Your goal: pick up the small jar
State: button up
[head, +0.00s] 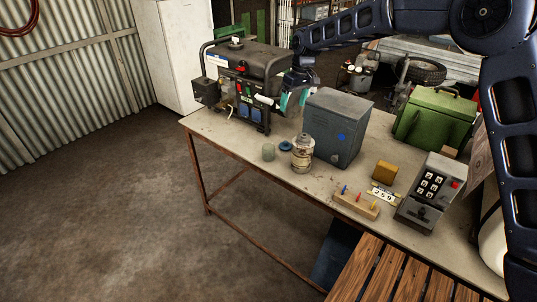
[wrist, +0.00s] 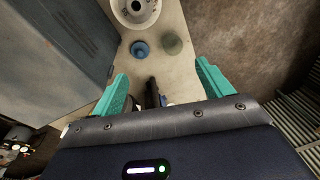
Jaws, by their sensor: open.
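The small jar (head: 268,152) is a grey-green cylinder standing near the front edge of the workbench, left of a small blue round thing (head: 286,146). In the wrist view the jar (wrist: 172,43) shows from above, beyond the fingertips, with the blue thing (wrist: 139,49) just left of it. My gripper (head: 293,100) has teal fingers and hangs above the bench, beside the generator. In the wrist view my gripper (wrist: 162,76) is open with its fingers wide apart. Nothing is held between them. The jar is apart from both fingers.
A pale lantern-like container (head: 302,153) stands right of the blue thing, before a grey metal box (head: 336,130). The generator (head: 243,82) fills the bench's left end. A peg block (head: 357,202), yellow block (head: 384,171) and keypad box (head: 430,192) stand right. The bench front is clear.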

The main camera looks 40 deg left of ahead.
aim_at(263, 149)
jog(key=s+a+f, duration=0.2)
jog(key=a+f, duration=0.1)
jog(key=f, duration=0.2)
jog(key=s+a+f+n, duration=0.1)
jog(key=s+a+f, duration=0.1)
jog(key=f, duration=0.3)
jog(key=s+a+f+n+h, duration=0.1)
jog(key=s+a+f, duration=0.1)
jog(key=a+f, duration=0.2)
jog(key=shift+s+f+t, duration=0.25)
jog(key=shift+f+t, duration=0.05)
jog(key=shift+f, duration=0.55)
jog(key=shift+w+d+f, duration=0.15)
jog(key=shift+w+f, duration=0.25)
jog(key=shift+f, duration=1.1)
jog(key=shift+w+d+f, duration=0.1)
jog(key=shift+w+f, duration=0.3)
jog(key=shift+f, duration=1.15)
jog(key=shift+w+d+f, duration=0.15)
jog(key=shift+w+f, duration=0.25)
jog(key=shift+f, duration=1.1)
jog(key=c, duration=1.1)
jog(key=shift+r, duration=0.2)
